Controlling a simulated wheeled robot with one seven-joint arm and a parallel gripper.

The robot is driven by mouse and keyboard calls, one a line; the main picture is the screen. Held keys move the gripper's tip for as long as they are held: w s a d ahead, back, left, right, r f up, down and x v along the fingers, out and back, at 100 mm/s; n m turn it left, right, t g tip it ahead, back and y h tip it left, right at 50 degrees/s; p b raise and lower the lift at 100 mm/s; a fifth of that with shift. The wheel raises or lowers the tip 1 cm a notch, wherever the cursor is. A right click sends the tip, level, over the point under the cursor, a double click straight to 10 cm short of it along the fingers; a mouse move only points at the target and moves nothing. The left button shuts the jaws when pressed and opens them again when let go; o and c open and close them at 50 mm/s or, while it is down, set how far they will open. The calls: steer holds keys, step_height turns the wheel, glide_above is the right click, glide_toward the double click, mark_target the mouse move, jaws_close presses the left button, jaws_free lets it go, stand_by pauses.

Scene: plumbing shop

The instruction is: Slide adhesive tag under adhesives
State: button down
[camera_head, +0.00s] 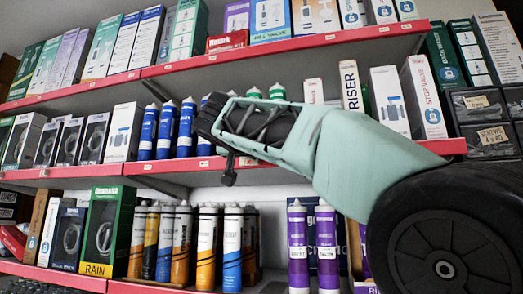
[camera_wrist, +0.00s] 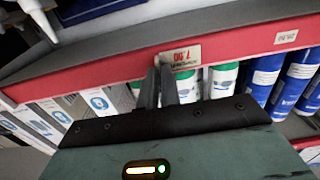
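My gripper (camera_wrist: 165,72) points at the red shelf edge in the wrist view, which looks upside down. Its two dark fingers are nearly together, with a pale tag (camera_wrist: 182,56) with red print at their tips, close against the red edge. The tag looks pinched, though the contact is partly hidden. Green-and-white cartridges (camera_wrist: 222,80) stand on that shelf by the tag. In the head view, my arm hides the fingertips and tag; green cartridge tops (camera_head: 277,91) show above it. I cannot read which cartridges are adhesives.
Blue cartridges (camera_head: 166,130) stand beside the green ones on the middle shelf. Another small tag (camera_wrist: 286,37) is on the same red edge. Boxes crowd the upper shelf (camera_head: 285,44).

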steer(key=c, duration=1.6)
jaws_free()
steer(key=shift+s, duration=0.1)
steer(key=b+v, duration=0.6)
steer(key=v, duration=1.1)
steer(key=shift+s, duration=0.15)
